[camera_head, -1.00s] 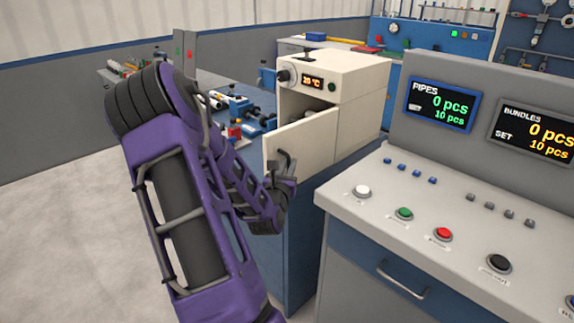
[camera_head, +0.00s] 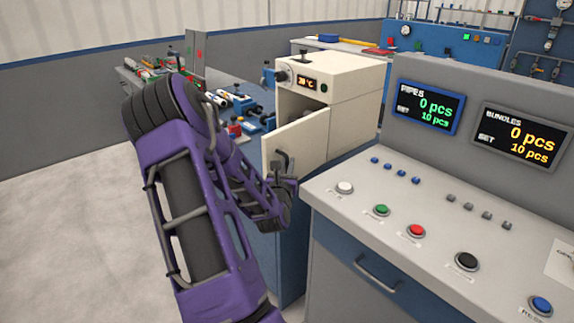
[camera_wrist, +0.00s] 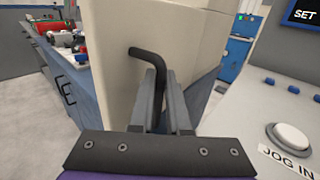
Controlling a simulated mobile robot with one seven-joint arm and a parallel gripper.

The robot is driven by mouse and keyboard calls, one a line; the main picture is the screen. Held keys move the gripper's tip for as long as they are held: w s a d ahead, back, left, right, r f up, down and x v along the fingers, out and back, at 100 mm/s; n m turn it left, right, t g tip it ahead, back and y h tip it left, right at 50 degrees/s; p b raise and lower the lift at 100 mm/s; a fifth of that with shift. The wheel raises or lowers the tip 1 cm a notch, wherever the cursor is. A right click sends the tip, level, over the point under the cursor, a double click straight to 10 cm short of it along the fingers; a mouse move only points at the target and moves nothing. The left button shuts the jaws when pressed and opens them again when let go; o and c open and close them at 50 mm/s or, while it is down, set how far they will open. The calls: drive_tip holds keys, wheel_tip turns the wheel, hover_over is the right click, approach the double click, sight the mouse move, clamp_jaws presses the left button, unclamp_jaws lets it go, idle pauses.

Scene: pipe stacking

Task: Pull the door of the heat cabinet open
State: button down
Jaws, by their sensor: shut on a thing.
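The heat cabinet (camera_head: 345,78) is a cream box with a dial and a small display, standing on a blue bench. Its door (camera_head: 312,143) stands partly open, with a dark gap into the inside above it. The door also fills the middle of the wrist view (camera_wrist: 112,62). My gripper (camera_head: 284,172) is at the door's front face. In the wrist view my gripper (camera_wrist: 163,92) is shut on the dark bent door handle (camera_wrist: 148,56), whose upper end shows above the fingers.
A grey control console (camera_head: 440,190) with coloured buttons and two displays stands close on the right. The blue bench (camera_head: 292,255) carries several tools and parts left of the cabinet. Pale floor (camera_head: 70,210) is free at the left.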

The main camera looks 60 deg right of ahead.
idle(0.3)
drive_tip(key=c, duration=0.9)
unclamp_jaws()
